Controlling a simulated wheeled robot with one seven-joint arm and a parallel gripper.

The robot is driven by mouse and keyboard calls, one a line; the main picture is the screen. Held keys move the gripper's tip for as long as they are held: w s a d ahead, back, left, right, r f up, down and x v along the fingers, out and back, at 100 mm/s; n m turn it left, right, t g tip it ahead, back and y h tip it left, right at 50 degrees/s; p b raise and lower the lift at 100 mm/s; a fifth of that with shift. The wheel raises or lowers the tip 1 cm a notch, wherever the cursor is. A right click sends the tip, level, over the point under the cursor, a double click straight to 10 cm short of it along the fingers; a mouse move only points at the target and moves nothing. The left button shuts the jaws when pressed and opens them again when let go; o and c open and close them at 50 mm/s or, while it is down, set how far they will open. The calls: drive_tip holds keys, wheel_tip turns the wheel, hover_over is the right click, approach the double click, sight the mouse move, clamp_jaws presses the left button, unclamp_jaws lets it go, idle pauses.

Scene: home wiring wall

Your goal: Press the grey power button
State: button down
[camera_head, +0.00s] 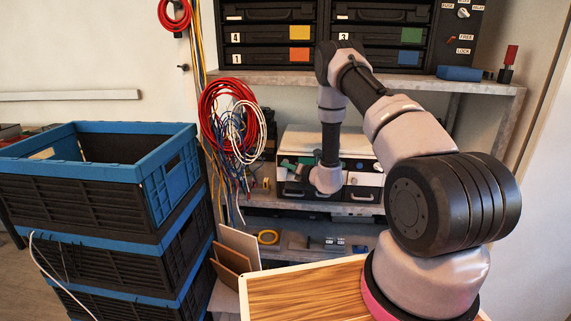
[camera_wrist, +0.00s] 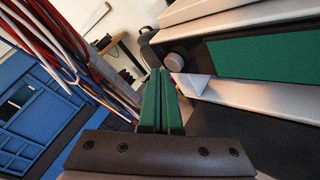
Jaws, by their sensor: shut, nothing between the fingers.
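A round grey button (camera_wrist: 174,62) sticks out from the dark and green front of a device in the wrist view. My gripper (camera_wrist: 158,74) shows there with its two green fingers shut together and nothing between them. The fingertips are just left of and below the button in the picture. I cannot tell whether they touch it. In the head view the light-topped device (camera_head: 330,140) stands on the shelf under the drawer cases. My wrist is in front of its left part, and the button cannot be made out there.
Red, white and blue cable coils (camera_head: 228,115) hang close left of the device; cables (camera_wrist: 62,45) also fill the wrist view's upper left. Stacked blue-rimmed crates (camera_head: 110,170) stand at left. A shelf board (camera_head: 490,86) with drawer cases is above. A wooden top (camera_head: 300,290) is in front.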

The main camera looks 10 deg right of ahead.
drive_tip(key=shift+w+d, duration=0.2)
drive_tip(key=shift+w, duration=0.25)
idle(0.6)
drive_tip(key=shift+s+a, duration=0.3)
drive_tip(key=shift+s, duration=0.6)
drive_tip(key=s+a, duration=0.2)
drive_tip(key=s, duration=0.3)
drive_tip(key=shift+s, duration=0.35)
